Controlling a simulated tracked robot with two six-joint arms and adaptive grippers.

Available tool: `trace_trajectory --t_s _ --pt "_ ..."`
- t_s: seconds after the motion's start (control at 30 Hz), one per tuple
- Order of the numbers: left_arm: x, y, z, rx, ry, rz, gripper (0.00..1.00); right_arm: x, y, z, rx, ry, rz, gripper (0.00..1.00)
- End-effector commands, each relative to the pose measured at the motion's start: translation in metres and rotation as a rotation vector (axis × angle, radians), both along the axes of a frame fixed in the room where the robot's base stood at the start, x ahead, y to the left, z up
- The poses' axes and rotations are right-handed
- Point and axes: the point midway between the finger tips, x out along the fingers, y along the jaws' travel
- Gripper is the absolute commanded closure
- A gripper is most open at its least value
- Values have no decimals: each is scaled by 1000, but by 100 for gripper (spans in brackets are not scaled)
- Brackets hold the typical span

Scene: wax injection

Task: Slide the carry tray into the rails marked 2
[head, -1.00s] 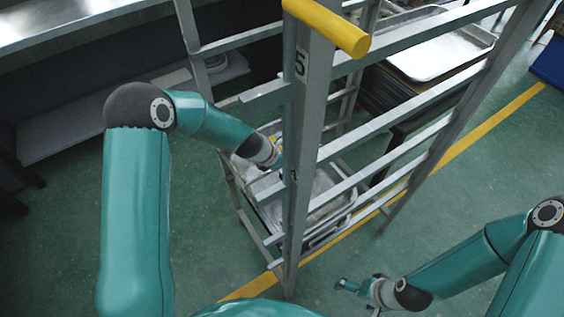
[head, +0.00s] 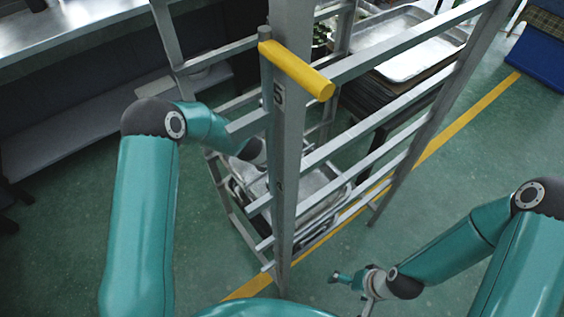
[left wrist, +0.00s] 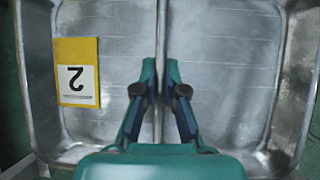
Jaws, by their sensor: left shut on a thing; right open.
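The carry tray (left wrist: 215,60) is a shiny metal pan with a raised divider along its middle and a yellow label (left wrist: 77,72) with an upside-down 2. My left gripper (left wrist: 160,75) is shut on the divider. In the head view, the tray (head: 315,180) shows low inside the rack, partly hidden by rails; my left gripper is hidden behind the front post. The rack (head: 285,140) has grey rails; its post shows a 5 and a lower, unclear mark. No 2 shows on the rack. My right gripper (head: 350,288) is open and empty, low over the floor.
A yellow bar (head: 296,70) juts from the rack's front post. Another metal tray (head: 425,45) lies on a dark stack behind the rack. A metal counter (head: 90,20) runs along the upper left. Green floor with a yellow line (head: 465,120) is clear at right.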

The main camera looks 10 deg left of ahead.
Motion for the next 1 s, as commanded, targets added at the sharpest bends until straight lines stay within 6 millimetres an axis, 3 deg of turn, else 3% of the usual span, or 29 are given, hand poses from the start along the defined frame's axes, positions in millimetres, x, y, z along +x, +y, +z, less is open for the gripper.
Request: trace_trajectory --t_s 0.2,0.23,0.4,0.73,1.0 --pt "1 0 1 0 -3 1 100 0 0 0 0 0 0 0" --pt "1 0 1 0 -3 1 85 0 0 0 0 0 0 0" --pt "1 0 1 0 -1 0 61 0 0 0 0 0 0 0" --pt "-1 1 1 0 1 0 61 0 0 0 0 0 0 0" --pt "-15 11 29 0 -3 0 61 0 0 0 0 0 0 0"
